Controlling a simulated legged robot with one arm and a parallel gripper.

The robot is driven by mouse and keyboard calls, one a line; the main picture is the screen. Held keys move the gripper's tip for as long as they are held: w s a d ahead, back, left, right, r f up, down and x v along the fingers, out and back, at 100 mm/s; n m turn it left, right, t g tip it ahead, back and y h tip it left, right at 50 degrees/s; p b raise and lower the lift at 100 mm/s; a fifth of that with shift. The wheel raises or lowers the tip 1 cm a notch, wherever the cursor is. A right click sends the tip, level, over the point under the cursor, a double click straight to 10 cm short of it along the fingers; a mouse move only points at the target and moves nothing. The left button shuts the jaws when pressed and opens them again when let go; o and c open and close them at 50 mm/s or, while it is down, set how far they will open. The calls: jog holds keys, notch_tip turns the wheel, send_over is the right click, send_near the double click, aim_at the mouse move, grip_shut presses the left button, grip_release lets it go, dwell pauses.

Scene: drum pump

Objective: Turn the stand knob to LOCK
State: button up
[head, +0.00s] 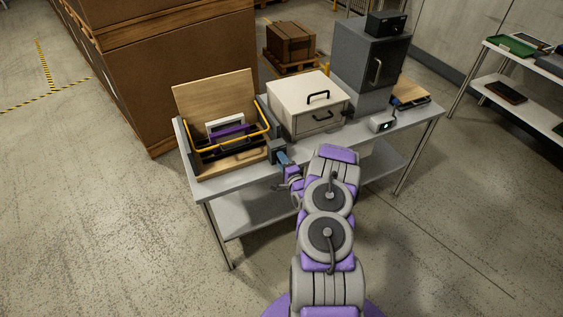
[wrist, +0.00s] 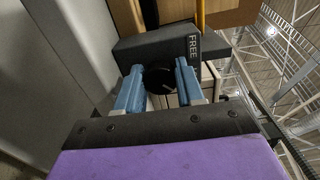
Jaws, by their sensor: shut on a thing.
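The stand (head: 276,146) is a dark grey block at the table's front edge, right of the wooden box. It also shows in the wrist view (wrist: 135,50). Its round black knob (wrist: 158,79) has a thin white pointer line. The word FREE (wrist: 194,46) is printed on the stand near the right finger. I see no LOCK label. My gripper (wrist: 158,73) has its two blue fingers on either side of the knob and is shut on it. In the head view my gripper (head: 282,159) is at the stand's front, and the knob is hidden there.
A white drawer box (head: 306,105) and a grey cabinet (head: 368,68) stand to the right. A small white device (head: 382,124) sits near the front edge. Floor in front of the table is clear.

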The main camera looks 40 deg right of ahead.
jog(key=shift+d, duration=0.15)
jog(key=o, duration=1)
jog(key=shift+d+f, duration=0.15)
jog(key=shift+d, duration=0.05)
jog(key=shift+o, duration=0.2)
jog(key=shift+a, duration=0.1)
jog(key=shift+s+a, duration=0.15)
jog(key=shift+s, duration=0.05)
jog(key=p+v, duration=0.3)
jog(key=v, duration=1.4)
jog(key=shift+w, duration=0.15)
